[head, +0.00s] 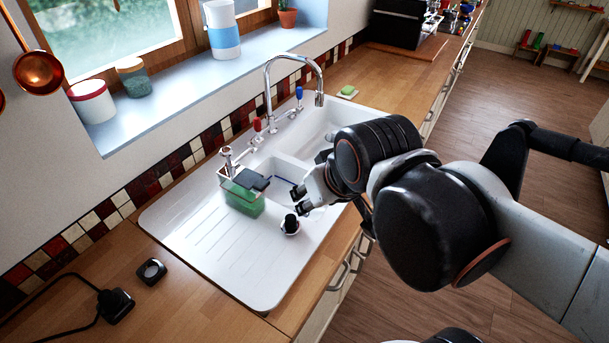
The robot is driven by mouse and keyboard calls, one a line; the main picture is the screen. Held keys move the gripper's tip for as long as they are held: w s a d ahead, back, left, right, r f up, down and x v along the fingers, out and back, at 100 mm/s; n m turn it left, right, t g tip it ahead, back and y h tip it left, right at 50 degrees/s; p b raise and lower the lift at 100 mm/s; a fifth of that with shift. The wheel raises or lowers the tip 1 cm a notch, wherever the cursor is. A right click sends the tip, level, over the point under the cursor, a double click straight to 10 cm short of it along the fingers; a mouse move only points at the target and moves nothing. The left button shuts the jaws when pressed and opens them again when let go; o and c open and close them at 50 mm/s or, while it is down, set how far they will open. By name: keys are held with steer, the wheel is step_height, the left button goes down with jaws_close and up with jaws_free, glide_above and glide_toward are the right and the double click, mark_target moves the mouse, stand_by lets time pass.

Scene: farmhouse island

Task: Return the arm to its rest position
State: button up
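My arm (430,205) reaches in from the right side of the head view, over the front edge of the sink. My gripper (299,200) is at its far end, above the sink's front rim near the drainboard. Its two dark-tipped fingers are apart, with nothing visible between them.
The white sink (205,250) has a tall tap (270,85). A green-filled clear container (242,198) stands by the small basin. A black puck (151,271) and a plug with cable (115,305) lie on the wooden counter. Open floor (500,110) lies to the right.

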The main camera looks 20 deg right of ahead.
steer(key=shift+s+t, duration=0.3)
steer(key=shift+s, duration=0.05)
step_height(320, 180, down, 7)
steer(key=b, duration=0.7)
